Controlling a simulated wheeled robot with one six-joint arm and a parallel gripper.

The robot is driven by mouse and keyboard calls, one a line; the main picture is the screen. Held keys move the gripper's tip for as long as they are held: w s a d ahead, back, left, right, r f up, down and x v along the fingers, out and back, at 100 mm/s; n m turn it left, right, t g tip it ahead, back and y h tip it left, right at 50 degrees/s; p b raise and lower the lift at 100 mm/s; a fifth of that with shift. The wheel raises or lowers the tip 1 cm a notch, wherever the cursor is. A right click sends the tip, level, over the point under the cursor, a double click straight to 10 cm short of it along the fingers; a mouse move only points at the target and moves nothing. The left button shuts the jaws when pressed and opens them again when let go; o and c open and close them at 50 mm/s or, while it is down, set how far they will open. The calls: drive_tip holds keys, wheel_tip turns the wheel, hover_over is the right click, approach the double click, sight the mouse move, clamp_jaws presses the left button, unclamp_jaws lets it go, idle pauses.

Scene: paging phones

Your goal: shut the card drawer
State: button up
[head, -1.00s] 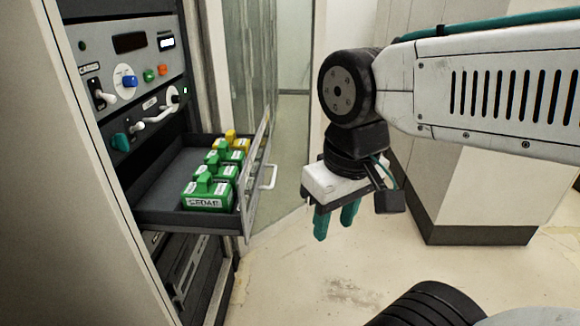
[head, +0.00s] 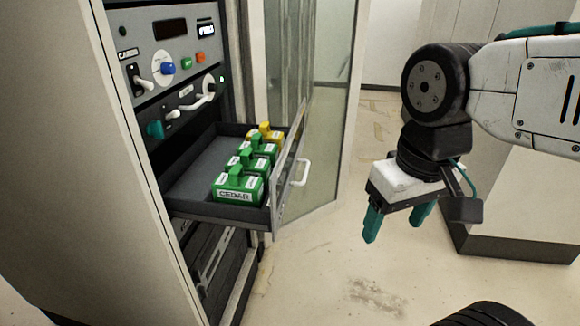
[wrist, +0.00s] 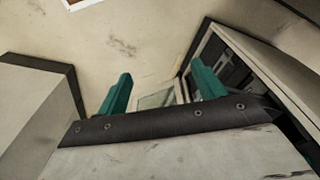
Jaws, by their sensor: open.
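The card drawer (head: 190,220) is pulled out of the rack, with a dark tray and a clear front panel. A pale bar handle (head: 302,173) is on its front. Several green cards (head: 238,186), the nearest labelled CEDAR, and a yellow card (head: 264,134) stand inside. My gripper (head: 393,226) is open and empty, with teal fingers pointing down. It is to the right of the drawer front, apart from the handle. In the wrist view my two fingers (wrist: 160,88) are spread with nothing between them.
The rack panel (head: 160,45) above the drawer carries knobs, buttons and a white lever. An open glass door (head: 330,110) stands behind the drawer. A pale cabinet (head: 510,215) with a dark base is at the right. The floor (head: 330,270) in front of the drawer is clear.

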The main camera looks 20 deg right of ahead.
drive_tip(key=shift+d, duration=0.1)
drive_tip(key=c, duration=0.5)
drive_tip(key=shift+w+d+f+m+g+y, duration=0.4)
drive_tip(key=shift+w+d+f+m+g, duration=0.55)
drive_tip(key=shift+w+f, duration=0.2)
clamp_jaws()
drive_tip(key=m+t+y, duration=0.5)
drive_tip(key=y, duration=0.2)
approach(289, 179)
drive_tip(key=shift+n, duration=0.45)
drive_tip(key=x, duration=0.5)
drive_tip(key=shift+s+f, duration=0.3)
drive_tip(key=shift+s, duration=0.05)
drive_tip(key=shift+w+a, duration=0.3)
drive_tip(key=shift+a, duration=0.15)
